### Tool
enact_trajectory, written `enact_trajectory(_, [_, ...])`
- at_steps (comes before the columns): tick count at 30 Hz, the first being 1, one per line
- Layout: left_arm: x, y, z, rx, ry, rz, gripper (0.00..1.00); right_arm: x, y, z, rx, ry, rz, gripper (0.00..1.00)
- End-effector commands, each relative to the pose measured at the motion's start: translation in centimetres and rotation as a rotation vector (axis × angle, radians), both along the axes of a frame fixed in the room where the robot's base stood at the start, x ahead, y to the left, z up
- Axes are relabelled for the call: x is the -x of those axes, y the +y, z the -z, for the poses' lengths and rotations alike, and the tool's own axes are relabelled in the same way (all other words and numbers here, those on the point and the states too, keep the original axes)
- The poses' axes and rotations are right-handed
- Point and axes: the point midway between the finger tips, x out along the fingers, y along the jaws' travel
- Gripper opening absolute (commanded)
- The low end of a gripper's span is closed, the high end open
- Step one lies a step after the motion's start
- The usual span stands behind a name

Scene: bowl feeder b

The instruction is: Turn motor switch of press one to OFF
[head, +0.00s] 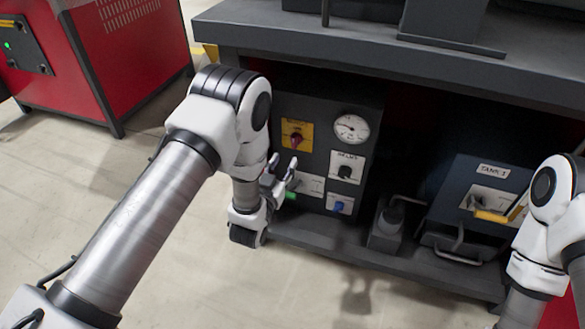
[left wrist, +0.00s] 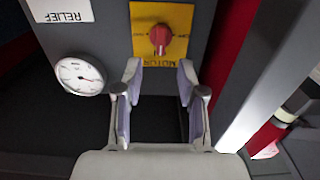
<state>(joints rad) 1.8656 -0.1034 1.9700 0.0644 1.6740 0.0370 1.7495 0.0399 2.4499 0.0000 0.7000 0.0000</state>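The motor switch is a red knob (head: 296,141) on a yellow plate (head: 288,128) at the upper left of the dark grey panel under the bench. In the left wrist view, which is upside down, the red knob (left wrist: 160,36) stands on its yellow plate marked MOTOR. My left gripper (head: 281,173) is in front of the panel's left side, below the knob in the head view. In the left wrist view the left gripper (left wrist: 159,75) has its fingers apart, empty, with the knob beyond and between the tips. My right gripper is not in view.
A round gauge (head: 351,128) and a RELIEF plate with a black knob (head: 345,171) are right of the switch. A blue knob (head: 338,207) sits lower. A TANK-1 box (head: 478,185) stands right, under the bench top (head: 350,60). A red cabinet (head: 130,60) stands left.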

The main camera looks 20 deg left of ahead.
Motion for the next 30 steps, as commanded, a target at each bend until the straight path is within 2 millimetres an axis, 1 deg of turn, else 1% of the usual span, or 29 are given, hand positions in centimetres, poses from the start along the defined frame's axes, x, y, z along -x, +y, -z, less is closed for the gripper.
enact_trajectory(4, [-2.0, -0.1, 0.0, 0.0, -0.01, 0.0, 0.4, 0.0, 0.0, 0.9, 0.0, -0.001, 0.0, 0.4])
enact_trajectory(9, [-5.3, -0.1, 0.1, 0.0, -0.007, -0.001, 0.4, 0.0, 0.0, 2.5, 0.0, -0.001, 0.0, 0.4])
enact_trajectory(12, [-6.8, -0.2, 0.0, 0.0, -0.006, -0.001, 0.4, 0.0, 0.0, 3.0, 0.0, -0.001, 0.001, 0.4])
enact_trajectory(15, [-7.5, -0.2, -0.1, 0.0, -0.003, -0.001, 0.4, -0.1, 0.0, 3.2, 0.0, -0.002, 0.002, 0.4])
enact_trajectory(21, [-7.6, -0.2, -0.2, 0.0, -0.001, -0.001, 0.4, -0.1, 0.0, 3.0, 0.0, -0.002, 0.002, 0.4])
enact_trajectory(22, [-7.6, -0.2, -0.2, 0.0, -0.001, -0.001, 0.36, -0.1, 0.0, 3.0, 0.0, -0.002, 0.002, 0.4])
enact_trajectory(23, [-7.6, -0.2, -0.2, 0.0, -0.001, -0.001, 0.25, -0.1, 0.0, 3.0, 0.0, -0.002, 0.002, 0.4])
enact_trajectory(24, [-7.6, -0.2, -0.2, 0.0, -0.001, -0.001, 0.11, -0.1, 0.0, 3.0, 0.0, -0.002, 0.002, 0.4])
enact_trajectory(25, [-7.6, -0.2, -0.2, 0.0, -0.001, -0.001, 0.01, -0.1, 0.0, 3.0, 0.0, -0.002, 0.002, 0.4])
enact_trajectory(30, [-7.6, -0.2, -0.2, 0.0, -0.001, -0.001, 0.0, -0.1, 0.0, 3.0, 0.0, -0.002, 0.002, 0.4])
